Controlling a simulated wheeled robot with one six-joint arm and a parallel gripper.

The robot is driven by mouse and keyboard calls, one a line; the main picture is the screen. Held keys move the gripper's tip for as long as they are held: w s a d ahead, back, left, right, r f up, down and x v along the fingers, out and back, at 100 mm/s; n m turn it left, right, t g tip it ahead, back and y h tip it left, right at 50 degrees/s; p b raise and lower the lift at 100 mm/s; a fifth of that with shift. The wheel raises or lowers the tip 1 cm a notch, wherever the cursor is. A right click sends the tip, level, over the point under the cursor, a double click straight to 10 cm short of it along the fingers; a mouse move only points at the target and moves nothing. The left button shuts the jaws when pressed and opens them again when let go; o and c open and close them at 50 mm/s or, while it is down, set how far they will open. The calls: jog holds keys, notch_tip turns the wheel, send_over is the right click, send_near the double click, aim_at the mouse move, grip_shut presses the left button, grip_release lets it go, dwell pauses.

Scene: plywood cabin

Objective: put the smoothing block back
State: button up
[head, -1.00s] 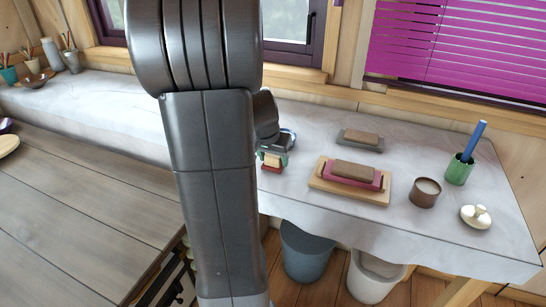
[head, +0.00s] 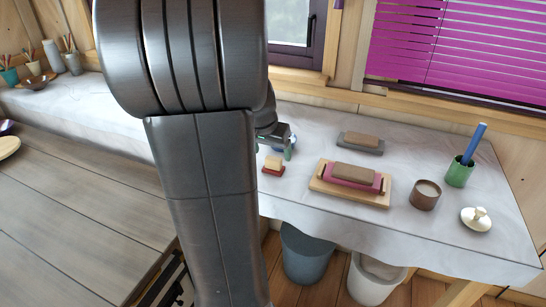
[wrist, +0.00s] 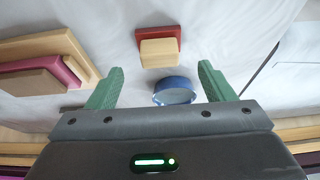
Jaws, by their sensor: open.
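A small block with a pale wooden body and a red base (head: 273,165), possibly the smoothing block, lies on the pale cloth-covered table. In the wrist view the block (wrist: 160,52) shows beyond the fingertips, roughly midway between them and apart from both. My gripper (head: 284,147) is open and empty, just behind the block in the head view. Its green fingers are spread wide in the wrist view (wrist: 160,80). A brown block on a magenta holder (head: 354,173) sits on a wooden board (head: 330,188). Another brown block lies on a grey slab (head: 361,146).
A blue round dish (wrist: 174,91) lies close to my gripper. Two bins (head: 305,252) stand below the table edge.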

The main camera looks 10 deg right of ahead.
jog(key=v, duration=0.7)
dwell(1.5)
